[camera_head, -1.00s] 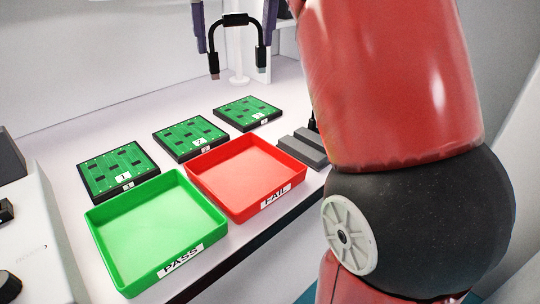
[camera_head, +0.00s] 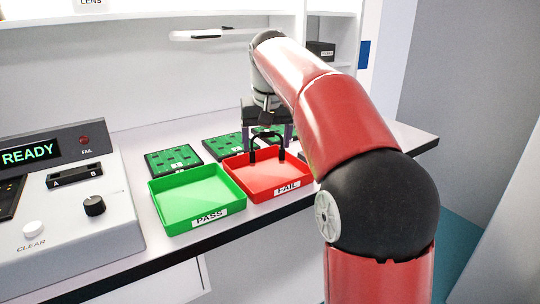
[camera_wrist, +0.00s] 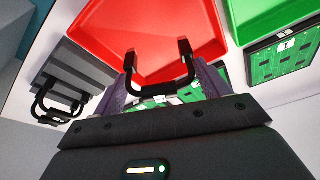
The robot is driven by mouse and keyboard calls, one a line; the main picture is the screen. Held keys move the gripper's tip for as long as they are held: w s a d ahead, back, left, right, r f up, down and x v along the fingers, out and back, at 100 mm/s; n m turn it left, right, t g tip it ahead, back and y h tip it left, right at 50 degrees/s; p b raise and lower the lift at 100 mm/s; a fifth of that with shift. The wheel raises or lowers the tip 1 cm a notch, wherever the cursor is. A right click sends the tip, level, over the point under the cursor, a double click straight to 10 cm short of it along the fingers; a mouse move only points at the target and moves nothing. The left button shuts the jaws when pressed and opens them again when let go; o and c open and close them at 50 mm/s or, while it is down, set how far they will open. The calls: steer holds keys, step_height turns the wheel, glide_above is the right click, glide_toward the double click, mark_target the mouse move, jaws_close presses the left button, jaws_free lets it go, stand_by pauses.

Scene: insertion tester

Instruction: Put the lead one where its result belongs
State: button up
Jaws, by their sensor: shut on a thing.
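My gripper (camera_head: 267,130) is shut on a black U-shaped lead (camera_head: 267,136), whose two ends point down. The lead also shows between the fingers in the wrist view (camera_wrist: 160,91). In the head view the lead overlaps the back of the red FAIL tray (camera_head: 288,188); I cannot tell whether it touches the tray. The red tray also shows in the wrist view (camera_wrist: 150,35) and looks empty. The green PASS tray (camera_head: 208,217) stands to its left and is empty. The tester display (camera_head: 28,155) reads READY, with a dark red FAIL lamp (camera_head: 85,140) beside it.
Green boards (camera_head: 173,158) lie behind the trays. Grey blocks (camera_wrist: 75,65) lie beside the red tray, with another black lead (camera_wrist: 52,108) at their end. The tester (camera_head: 85,215) takes up the left. The bench's right end (camera_head: 405,140) is clear.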

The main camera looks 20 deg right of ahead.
steer(key=shift+s+f+b, duration=0.1)
steer(key=shift+f+b, duration=1.2)
steer(key=shift+f, duration=0.25)
steer(key=o, duration=1)
steer(key=p+v, duration=0.3)
steer(key=v, duration=0.9)
steer(key=s+f, duration=0.3)
steer(key=s, duration=0.5)
steer(key=s+f+t, duration=0.1)
steer(key=s+f, duration=1.1)
steer(key=f, duration=0.1)
steer(key=s+f+t, duration=0.1)
steer(key=s+f, duration=0.5)
steer(key=f, duration=0.1)
steer(key=shift+s+d+f+n+t, duration=0.1)
steer(key=shift+s+f+n+t, duration=0.05)
steer(key=shift+f+n+t, duration=0.2)
steer(key=shift+r, duration=0.15)
